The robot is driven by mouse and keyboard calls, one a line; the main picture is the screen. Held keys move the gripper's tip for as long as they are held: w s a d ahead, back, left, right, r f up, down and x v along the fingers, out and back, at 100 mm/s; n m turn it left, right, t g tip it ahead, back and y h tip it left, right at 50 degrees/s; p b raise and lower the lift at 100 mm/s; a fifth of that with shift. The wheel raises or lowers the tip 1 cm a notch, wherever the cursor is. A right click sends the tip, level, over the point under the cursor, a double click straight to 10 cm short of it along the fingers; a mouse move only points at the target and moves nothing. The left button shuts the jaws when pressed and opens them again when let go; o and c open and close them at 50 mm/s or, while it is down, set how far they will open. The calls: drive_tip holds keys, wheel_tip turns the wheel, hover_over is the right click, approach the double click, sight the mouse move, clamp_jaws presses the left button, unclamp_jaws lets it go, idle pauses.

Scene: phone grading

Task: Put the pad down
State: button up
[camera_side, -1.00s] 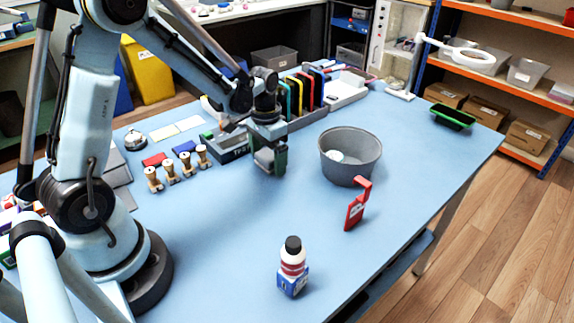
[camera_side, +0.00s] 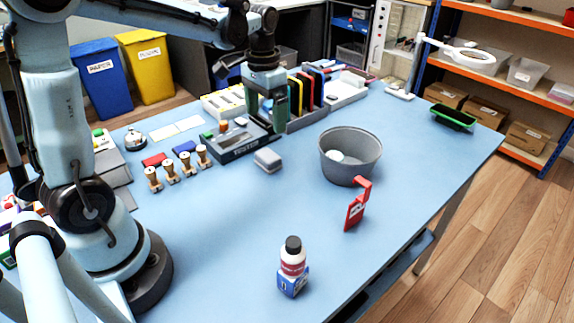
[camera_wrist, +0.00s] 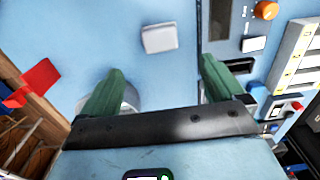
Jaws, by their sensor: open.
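The pad, a small grey-white block (camera_side: 268,160), lies flat on the blue table in front of the dark device with a screen. It also shows in the wrist view (camera_wrist: 159,38), beyond the fingertips and apart from them. My gripper (camera_side: 265,108) is open and empty above the table, higher than the pad. Its two green fingers also show spread apart in the wrist view (camera_wrist: 160,78).
A grey bucket (camera_side: 350,155) with something white in it stands right of the pad. A red tag-like object (camera_side: 355,208) and a bottle (camera_side: 293,258) stand nearer. Wooden-handled stamps (camera_side: 178,170) are at left.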

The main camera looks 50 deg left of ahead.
drive_tip(key=s+d+r+t, duration=0.1)
drive_tip(key=s+d+t, duration=0.6)
drive_tip(key=s+d, duration=0.2)
drive_tip(key=shift+r, duration=0.3)
idle(1.2)
